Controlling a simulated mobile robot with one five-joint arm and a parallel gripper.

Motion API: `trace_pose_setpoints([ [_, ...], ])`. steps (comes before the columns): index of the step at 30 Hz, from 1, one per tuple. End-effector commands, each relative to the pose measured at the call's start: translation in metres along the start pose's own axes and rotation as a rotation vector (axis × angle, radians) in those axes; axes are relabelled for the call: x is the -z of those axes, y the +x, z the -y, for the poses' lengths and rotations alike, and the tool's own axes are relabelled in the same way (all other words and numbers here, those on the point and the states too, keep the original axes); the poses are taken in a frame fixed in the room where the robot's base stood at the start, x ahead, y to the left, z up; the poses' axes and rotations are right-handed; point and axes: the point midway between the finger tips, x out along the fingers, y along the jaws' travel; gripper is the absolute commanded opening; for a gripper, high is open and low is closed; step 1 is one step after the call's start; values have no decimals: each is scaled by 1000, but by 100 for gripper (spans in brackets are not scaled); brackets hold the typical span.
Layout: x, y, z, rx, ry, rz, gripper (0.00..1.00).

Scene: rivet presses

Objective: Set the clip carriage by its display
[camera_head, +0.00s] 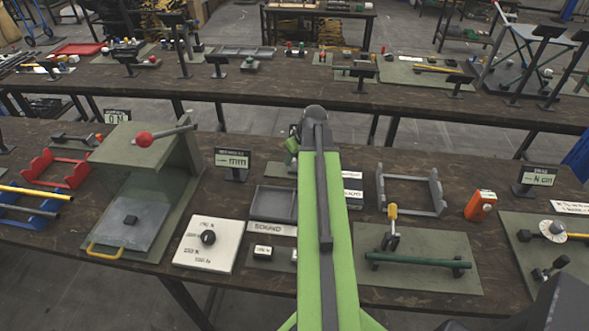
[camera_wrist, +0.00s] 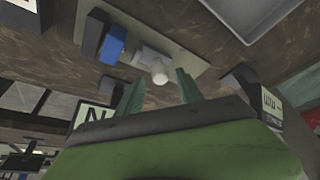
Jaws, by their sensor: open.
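In the wrist view, my gripper (camera_wrist: 158,90) is open, its two green fingers apart and empty. A white round knob (camera_wrist: 159,73) on a pale block shows just beyond the fingertips; I cannot tell whether they touch it. The block sits on an olive plate (camera_wrist: 190,62) with a blue block (camera_wrist: 112,47) beside it. This may be the clip carriage, but I cannot be sure. A display reading mm (camera_wrist: 271,102) stands to the right; a display (camera_wrist: 94,115) showing N stands to the left. In the head view, a mm display (camera_head: 232,160) stands left of my arm, which hides my fingers.
In the head view, a grey tray (camera_head: 273,204) and white dial board (camera_head: 208,246) lie left of my arm. A green rod (camera_head: 416,262) with a yellow-topped lever (camera_head: 392,226) and an orange box (camera_head: 481,205) lie right. A hooded press (camera_head: 150,160) stands far left.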

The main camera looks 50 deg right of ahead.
Motion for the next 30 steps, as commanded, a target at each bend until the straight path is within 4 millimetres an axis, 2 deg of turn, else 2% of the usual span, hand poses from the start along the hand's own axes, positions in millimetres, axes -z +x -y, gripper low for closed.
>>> trace_pose_setpoints([
  [1, -1, 10, 0, 0, 0, 0, 44],
  [2, -1, 11, 0, 0, 0, 0, 44],
  [10, 1, 9, 0, 0, 0, 0, 43],
  [20, 0, 9, 0, 0, 0, 0, 0],
  [30, 0, 9, 0, 0, 0, 0, 0],
])
